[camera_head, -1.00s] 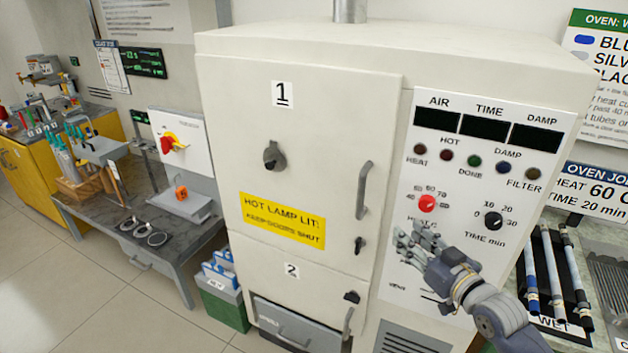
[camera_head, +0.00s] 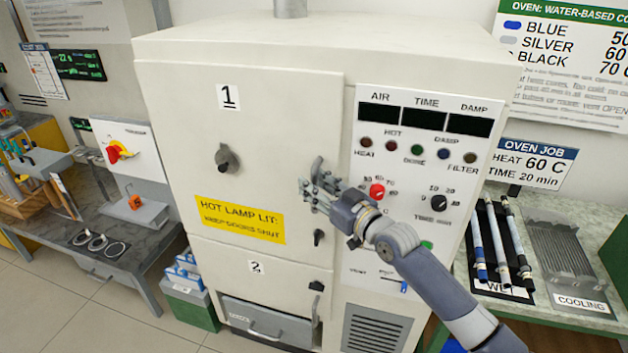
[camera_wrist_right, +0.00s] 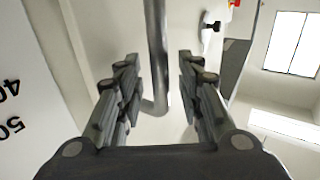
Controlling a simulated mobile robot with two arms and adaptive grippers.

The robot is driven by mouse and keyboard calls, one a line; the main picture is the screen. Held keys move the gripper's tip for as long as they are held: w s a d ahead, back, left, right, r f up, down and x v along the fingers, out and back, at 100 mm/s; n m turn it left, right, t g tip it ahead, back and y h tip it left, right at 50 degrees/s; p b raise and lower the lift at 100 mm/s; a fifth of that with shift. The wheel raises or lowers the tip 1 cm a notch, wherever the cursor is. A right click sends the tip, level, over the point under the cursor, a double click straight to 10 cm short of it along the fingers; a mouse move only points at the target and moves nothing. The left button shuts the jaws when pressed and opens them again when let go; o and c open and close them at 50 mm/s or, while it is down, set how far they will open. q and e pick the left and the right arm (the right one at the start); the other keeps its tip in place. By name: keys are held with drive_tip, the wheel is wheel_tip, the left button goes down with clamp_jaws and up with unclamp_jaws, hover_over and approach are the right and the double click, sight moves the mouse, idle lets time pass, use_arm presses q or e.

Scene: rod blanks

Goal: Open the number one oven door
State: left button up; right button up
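The number one oven door (camera_head: 283,125) is the large cream upper door marked 1, and it looks shut. Its grey bar handle (camera_head: 314,173) is on the door's right side, partly hidden behind my right gripper. My right gripper (camera_head: 314,190) is in front of the handle. In the right wrist view the handle (camera_wrist_right: 157,55) stands between the two spread fingers of my right gripper (camera_wrist_right: 160,95), with a gap on each side. My left gripper is not in view.
The control panel (camera_head: 420,180) with red and black knobs is right of the door. A smaller lower door marked 2 (camera_head: 256,267) is below, above an open grey drawer or compartment (camera_head: 265,320). Rods lie on a dark rack (camera_head: 497,270) at the right.

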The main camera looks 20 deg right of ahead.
drive_tip(key=shift+w+a, duration=0.25)
drive_tip(key=shift+w, duration=0.2)
clamp_jaws()
